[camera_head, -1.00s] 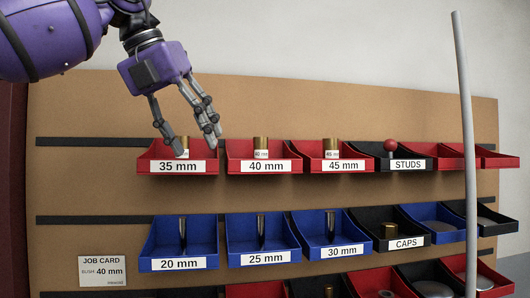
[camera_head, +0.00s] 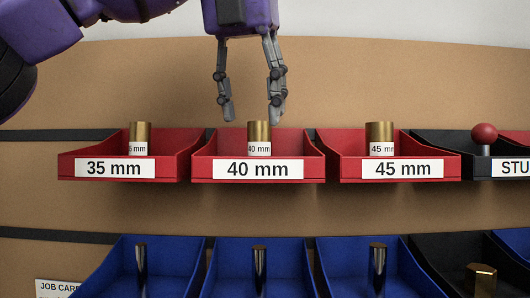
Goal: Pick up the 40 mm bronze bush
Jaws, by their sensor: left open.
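The 40 mm bronze bush (camera_head: 259,133) stands upright in the red bin (camera_head: 258,182) labelled 40 mm, with a white 40 mm label on its side. The bin's front wall hides its lower end. My left gripper (camera_head: 252,113) is open and empty, pointing down just above the bush. Its fingertips are to either side of the bush's top in the picture; I cannot tell how far they are in depth. My right gripper does not show.
Similar bronze bushes stand in the neighbouring 35 mm bin (camera_head: 65,168) and 45 mm bin (camera_head: 452,168). A red-knobbed stud (camera_head: 484,135) stands in the black bin at right. Blue bins (camera_head: 288,270) with dark pins hang below.

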